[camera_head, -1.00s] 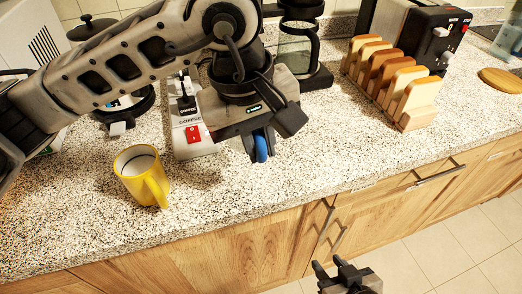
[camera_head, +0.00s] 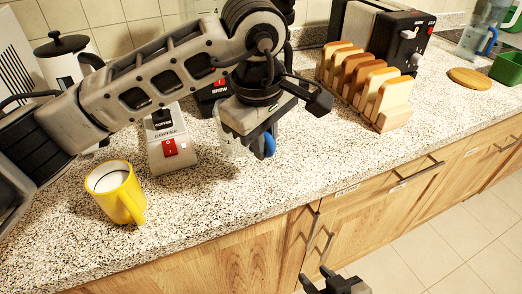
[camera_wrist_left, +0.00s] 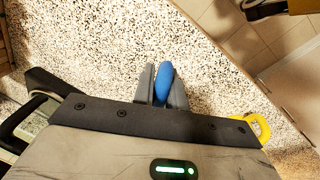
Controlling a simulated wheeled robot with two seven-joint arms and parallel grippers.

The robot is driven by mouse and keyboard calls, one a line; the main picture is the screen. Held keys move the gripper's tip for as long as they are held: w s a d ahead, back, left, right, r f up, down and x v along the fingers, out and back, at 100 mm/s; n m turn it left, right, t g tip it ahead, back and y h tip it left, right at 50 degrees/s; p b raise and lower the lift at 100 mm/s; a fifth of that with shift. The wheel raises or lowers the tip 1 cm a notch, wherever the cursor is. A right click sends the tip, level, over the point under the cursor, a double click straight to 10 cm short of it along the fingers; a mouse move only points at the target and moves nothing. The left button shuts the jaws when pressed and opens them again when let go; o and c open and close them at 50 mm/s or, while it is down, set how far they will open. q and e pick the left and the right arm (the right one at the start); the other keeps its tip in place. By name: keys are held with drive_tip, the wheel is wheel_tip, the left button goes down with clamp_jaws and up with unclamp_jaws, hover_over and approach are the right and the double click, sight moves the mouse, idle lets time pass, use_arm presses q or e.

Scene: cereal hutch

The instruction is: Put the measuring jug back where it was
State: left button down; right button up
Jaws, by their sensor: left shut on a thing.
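My left gripper (camera_head: 262,146) is shut on the blue handle of the measuring jug (camera_head: 270,145), over the counter in the head view. The handle also shows between the fingers in the left wrist view (camera_wrist_left: 164,84). A little of the pale, clear jug body shows under the gripper; most is hidden, and I cannot tell whether its base touches the counter. My right gripper (camera_head: 325,281) is low at the bottom edge of the head view, in front of the cabinets, with its fingers apart and empty.
A wooden rack with slices (camera_head: 368,85) and a toaster (camera_head: 385,35) stand right of my left gripper. Further right are a round board (camera_head: 470,78), a blue-handled pitcher (camera_head: 482,35) and a green box (camera_head: 507,68). Front-centre counter is clear.

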use_arm(q)
drive_tip(key=shift+w+a+f, duration=0.1)
drive_tip(key=shift+w+f, duration=0.5)
drive_tip(key=shift+f, duration=0.1)
drive_tip(key=shift+w+f, duration=0.4)
drive_tip(key=shift+f, duration=0.1)
wheel_tip(320, 180, down, 3)
drive_tip(key=shift+f+p, duration=0.1)
drive_tip(key=shift+p, duration=0.2)
drive_tip(key=c, duration=1.8)
unclamp_jaws()
drive_tip(key=shift+f, duration=0.15)
drive_tip(key=shift+c, duration=0.2)
drive_tip(key=o, duration=0.4)
